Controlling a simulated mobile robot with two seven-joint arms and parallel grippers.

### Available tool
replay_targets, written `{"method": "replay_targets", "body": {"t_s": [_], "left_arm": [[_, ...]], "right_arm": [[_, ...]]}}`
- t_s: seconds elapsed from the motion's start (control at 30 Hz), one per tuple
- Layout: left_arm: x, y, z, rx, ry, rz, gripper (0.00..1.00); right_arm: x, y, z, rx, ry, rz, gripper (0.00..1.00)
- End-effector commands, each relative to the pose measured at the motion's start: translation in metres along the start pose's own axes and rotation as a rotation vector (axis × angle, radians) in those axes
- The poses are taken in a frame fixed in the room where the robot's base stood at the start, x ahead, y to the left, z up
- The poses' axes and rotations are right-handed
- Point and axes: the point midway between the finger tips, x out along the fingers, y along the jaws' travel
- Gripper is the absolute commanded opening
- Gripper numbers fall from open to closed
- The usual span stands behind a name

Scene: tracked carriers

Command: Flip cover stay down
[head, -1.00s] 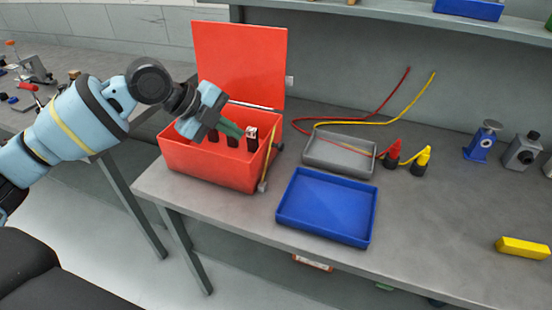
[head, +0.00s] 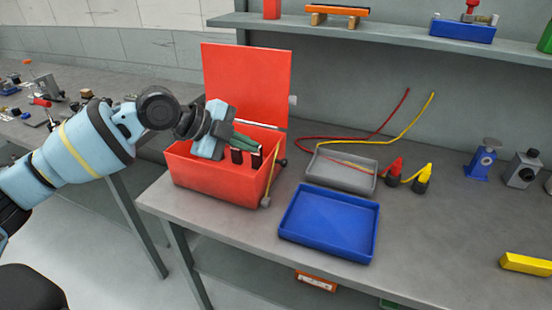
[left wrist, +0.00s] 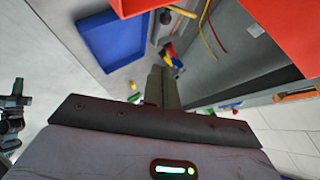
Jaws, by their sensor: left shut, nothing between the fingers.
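A red box (head: 215,187) stands on the bench with its red cover (head: 247,84) raised upright at the back. The stay (head: 271,176), a thin yellow rod with a grey end, slants along the box's right side. My left gripper (head: 259,151) reaches in from the left over the box's opening, its green-grey fingers shut and empty, near the right rim and the stay's upper part. I cannot tell whether they touch the stay. In the left wrist view the shut fingers (left wrist: 162,86) point past the box, seen as red at the top. My right gripper is not in view.
Dark upright pieces (head: 237,156) stand in the box. A blue tray (head: 329,222) and a grey tray (head: 341,171) lie to its right, with red and yellow plugs (head: 395,172) beyond. A shelf (head: 400,37) runs above.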

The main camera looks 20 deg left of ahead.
Motion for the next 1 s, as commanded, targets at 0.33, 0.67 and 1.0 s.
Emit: {"method": "replay_targets", "body": {"t_s": [0.33,0.67,1.0], "left_arm": [[0.065,-0.001,-0.002,0.002,0.001,0.001,0.00],[0.103,0.001,0.021,-0.001,-0.001,0.001,0.00],[0.110,0.000,0.028,0.001,0.000,0.000,0.00]], "right_arm": [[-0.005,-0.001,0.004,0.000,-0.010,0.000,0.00],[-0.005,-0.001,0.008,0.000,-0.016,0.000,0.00],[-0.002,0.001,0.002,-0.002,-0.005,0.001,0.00]]}}
